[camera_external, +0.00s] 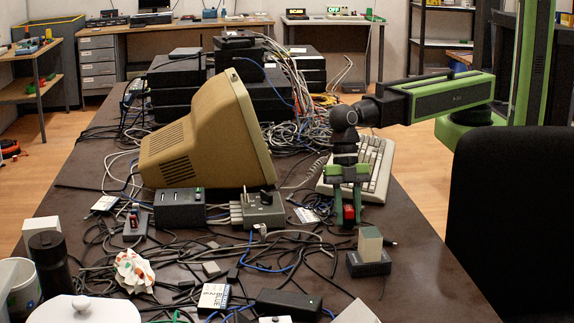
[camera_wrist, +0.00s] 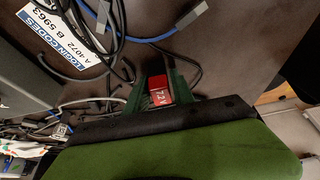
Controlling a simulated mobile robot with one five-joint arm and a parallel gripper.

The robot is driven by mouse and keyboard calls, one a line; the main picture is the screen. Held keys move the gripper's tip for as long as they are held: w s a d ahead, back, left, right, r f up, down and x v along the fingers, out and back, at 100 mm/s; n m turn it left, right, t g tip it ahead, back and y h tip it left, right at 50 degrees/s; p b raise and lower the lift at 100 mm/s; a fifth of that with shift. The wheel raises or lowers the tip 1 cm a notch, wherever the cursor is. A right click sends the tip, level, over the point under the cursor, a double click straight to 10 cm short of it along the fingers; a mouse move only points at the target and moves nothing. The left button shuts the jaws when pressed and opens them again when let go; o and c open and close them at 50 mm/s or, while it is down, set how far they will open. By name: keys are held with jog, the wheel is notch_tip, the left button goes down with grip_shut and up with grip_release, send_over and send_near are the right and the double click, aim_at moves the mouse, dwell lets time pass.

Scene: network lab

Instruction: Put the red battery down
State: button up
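The red battery (camera_external: 349,212) sits between the two fingers of my gripper (camera_external: 348,216), which points down over the dark table (camera_external: 440,285). In the wrist view the battery (camera_wrist: 160,96) shows its red face with a white "7.2 V" marking. The green fingers of my gripper (camera_wrist: 158,85) close on both sides of it. The battery is low, close to the table top; I cannot tell whether it touches it.
A grey-green block on a dark base (camera_external: 369,248) stands just in front of my gripper. A keyboard (camera_external: 372,170) lies behind it. A login-codes card (camera_wrist: 62,35), a grey power box (camera_external: 262,210) and many cables lie to the left. The table's right front is clear.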

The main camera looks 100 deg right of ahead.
jog(key=shift+o, duration=1.1)
jog(key=shift+r, duration=0.1)
jog(key=shift+r+p, duration=0.3)
jog(key=shift+p, duration=0.1)
jog(key=p+v, duration=1)
jog(key=v, duration=0.1)
jog(key=shift+d+r+p, duration=0.15)
jog(key=shift+r+p, duration=0.1)
jog(key=shift+p, duration=0.05)
